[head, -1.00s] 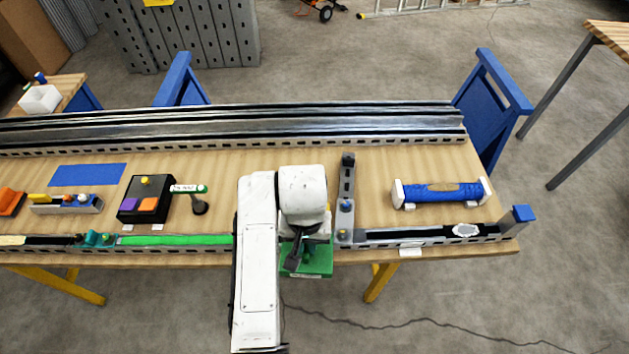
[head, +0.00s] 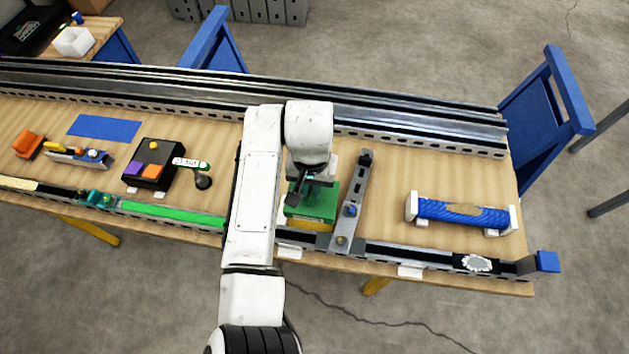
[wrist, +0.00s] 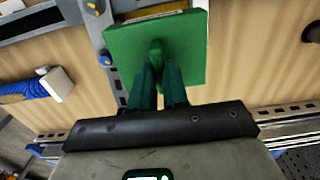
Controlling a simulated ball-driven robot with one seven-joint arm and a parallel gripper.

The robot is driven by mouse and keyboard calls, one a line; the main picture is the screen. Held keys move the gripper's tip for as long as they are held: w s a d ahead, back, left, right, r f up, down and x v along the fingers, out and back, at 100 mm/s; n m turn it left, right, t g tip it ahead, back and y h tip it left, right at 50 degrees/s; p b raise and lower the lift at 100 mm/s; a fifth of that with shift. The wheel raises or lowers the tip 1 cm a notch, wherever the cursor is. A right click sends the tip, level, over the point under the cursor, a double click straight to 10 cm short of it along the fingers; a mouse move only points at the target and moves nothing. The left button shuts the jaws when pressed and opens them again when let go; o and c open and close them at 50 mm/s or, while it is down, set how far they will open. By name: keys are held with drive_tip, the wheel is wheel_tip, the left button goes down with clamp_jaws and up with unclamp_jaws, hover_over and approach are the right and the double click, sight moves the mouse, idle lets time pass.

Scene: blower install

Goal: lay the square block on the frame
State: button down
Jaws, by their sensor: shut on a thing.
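The square block is a green plate with a small knob (wrist: 155,30). My gripper (wrist: 158,75) is shut on the knob, with one dark green finger on each side. In the head view the green block (head: 318,205) is under my gripper (head: 310,184), just left of the grey crossbar (head: 350,205). The frame has a long front rail (head: 400,252) and a back rail (head: 420,118). The block's near edge is close to the front rail. I cannot tell whether its underside touches anything. My arm hides part of the front rail.
A blue roll (head: 462,213) on white supports lies right of the crossbar. A black box (head: 153,163) with coloured buttons and a green strip (head: 170,213) are on the left. Blue knobs rise from the crossbar. Bare wood lies between crossbar and blue roll.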

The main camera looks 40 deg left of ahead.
drive_tip(key=shift+f+b, duration=1.55)
drive_tip(key=shift+f, duration=1.5)
drive_tip(key=shift+f+b, duration=0.45)
drive_tip(key=shift+f, duration=0.45)
drive_tip(key=c, duration=1.1)
unclamp_jaws()
drive_tip(key=shift+o, duration=0.2)
drive_tip(key=shift+r+p, duration=2)
drive_tip(key=shift+r, duration=2)
